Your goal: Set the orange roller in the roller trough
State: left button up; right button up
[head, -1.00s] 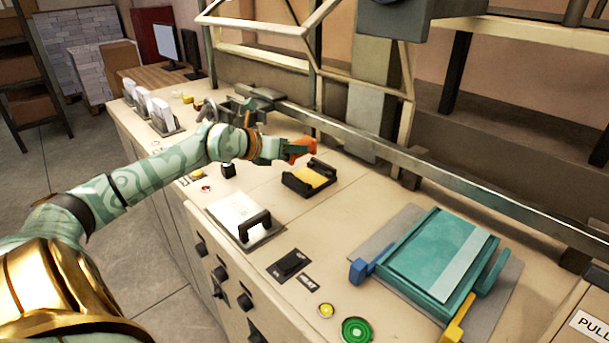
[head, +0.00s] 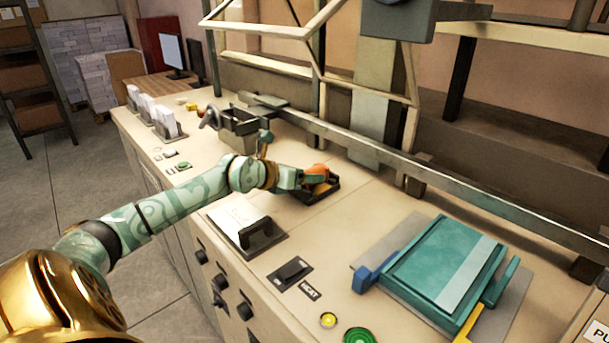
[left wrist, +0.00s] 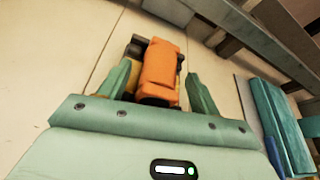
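The orange roller (head: 318,170) sits at the black roller trough (head: 328,190), on the control bench. In the left wrist view the roller (left wrist: 162,70) lies lengthwise between the fingers, with dark trough parts showing at both sides of its far end. My left gripper (head: 303,178) reaches in from the left, and its two green fingers (left wrist: 158,85) stand apart around the roller. A gap shows between the left finger and the roller; the right finger is close to it. How fully the roller is seated is hard to see. My right gripper is out of view.
A clipboard-like plate with a black handle (head: 257,236) lies in front of the trough. A teal tray (head: 440,262) is at the right. A long metal rail (head: 430,172) runs behind. A grey box-shaped holder (head: 238,130) stands behind my left arm.

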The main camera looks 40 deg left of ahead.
pick_arm(q)
jog(key=shift+r, duration=0.1)
jog(key=shift+s+r, duration=0.1)
jog(key=shift+s, duration=0.05)
jog(key=p+v, duration=0.4)
jog(key=v, duration=0.6)
jog(key=shift+s+r+p, duration=0.1)
jog(key=shift+s+p, duration=0.1)
jog(key=shift+p, duration=0.2)
jog(key=shift+s+a+r, duration=0.15)
jog(key=shift+s+r, duration=0.05)
jog(key=shift+s, duration=0.4)
jog(key=shift+f, duration=0.1)
